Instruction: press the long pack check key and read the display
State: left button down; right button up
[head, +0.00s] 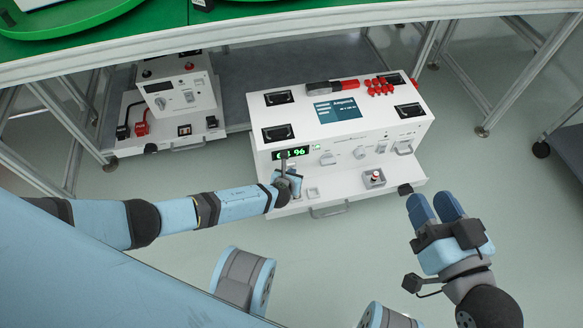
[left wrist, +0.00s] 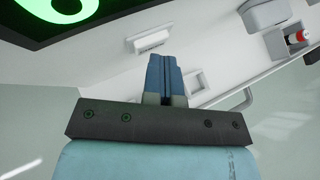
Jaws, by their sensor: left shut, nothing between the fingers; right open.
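A white tester box (head: 370,135) stands on the shelf, with a lit green display (head: 300,153) on its front. The display ends in 96; part of my left gripper hides its left digits. My left gripper (head: 293,186) is shut and empty at the box's lower left front, below the display. In the left wrist view, its closed fingers (left wrist: 166,78) point at the white panel, beside a white square frame (left wrist: 195,82). A pale raised key (left wrist: 149,40) lies beyond them, near the display (left wrist: 72,12). I cannot tell whether the fingers touch anything. My right gripper (head: 434,204) is open and empty, right of the box.
A second white unit (head: 180,98) stands back left. The green-topped table (head: 260,12) overhangs behind.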

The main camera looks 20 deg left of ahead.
pick_arm(q)
jog(key=s+d+p, duration=0.2)
jog(key=s+d, duration=0.1)
jog(key=s, duration=0.2)
jog(key=shift+s+d, duration=0.3)
jog(key=shift+d, duration=0.1)
dwell(0.7)
jog(key=shift+s, duration=0.1)
dwell(0.6)
